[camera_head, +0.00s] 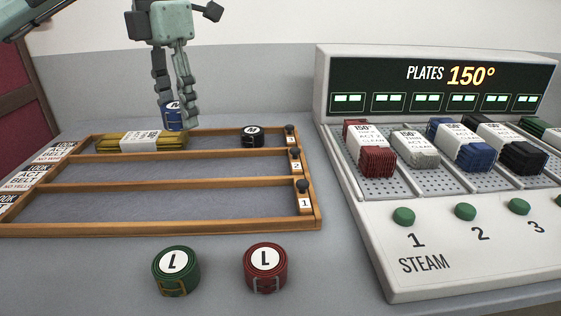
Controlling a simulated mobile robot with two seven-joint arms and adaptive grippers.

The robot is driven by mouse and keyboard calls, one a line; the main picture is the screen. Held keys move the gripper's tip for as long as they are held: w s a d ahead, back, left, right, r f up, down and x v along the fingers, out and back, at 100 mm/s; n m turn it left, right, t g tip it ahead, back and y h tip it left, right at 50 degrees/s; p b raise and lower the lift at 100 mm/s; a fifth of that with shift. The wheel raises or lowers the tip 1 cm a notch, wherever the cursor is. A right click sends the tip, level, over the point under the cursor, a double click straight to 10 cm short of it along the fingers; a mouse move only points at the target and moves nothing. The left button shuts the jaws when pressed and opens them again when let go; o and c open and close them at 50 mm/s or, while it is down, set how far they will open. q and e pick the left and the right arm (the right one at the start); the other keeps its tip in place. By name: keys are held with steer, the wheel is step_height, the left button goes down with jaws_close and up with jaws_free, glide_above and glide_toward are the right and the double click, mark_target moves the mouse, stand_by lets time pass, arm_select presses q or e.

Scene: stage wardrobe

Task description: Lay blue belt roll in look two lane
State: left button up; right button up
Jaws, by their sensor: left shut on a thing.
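The blue belt roll (173,122), with a white lettered top, is between the fingers of my left gripper (173,112). The gripper points down and is shut on the roll, partly hiding it. The roll shows at the back edge of the wooden lane tray (235,187), next to a yellow folded bundle; its exact height is hard to tell. The middle lane (220,169), marked 2, is empty. My right gripper is not in view.
The back lane holds the yellow bundle (110,144) and a black belt roll (252,137). The front lane is empty. Green (176,283) and red (265,282) belt rolls stand in front of the tray. A steam plate machine (450,237) with folded belts fills the right.

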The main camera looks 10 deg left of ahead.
arm_select(q)
steer(key=shift+w+d+f, duration=0.15)
steer(key=w+d+f+b, duration=0.1)
steer(key=w+d+f, duration=0.1)
steer(key=d+f, duration=0.15)
glide_above(253, 169)
steer(key=f, duration=0.2)
steer(key=shift+s+a+f+p, duration=0.1)
steer(key=shift+a+f+p, duration=0.15)
steer(key=shift+f+p, duration=0.15)
steer(key=shift+d+f, duration=0.2)
steer(key=shift+f, duration=0.2)
step_height(253, 169, down, 3)
steer(key=shift+f, duration=0.35)
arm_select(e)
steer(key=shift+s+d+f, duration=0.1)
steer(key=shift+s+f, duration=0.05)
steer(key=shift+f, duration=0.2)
arm_select(q)
steer(key=shift+f, duration=0.15)
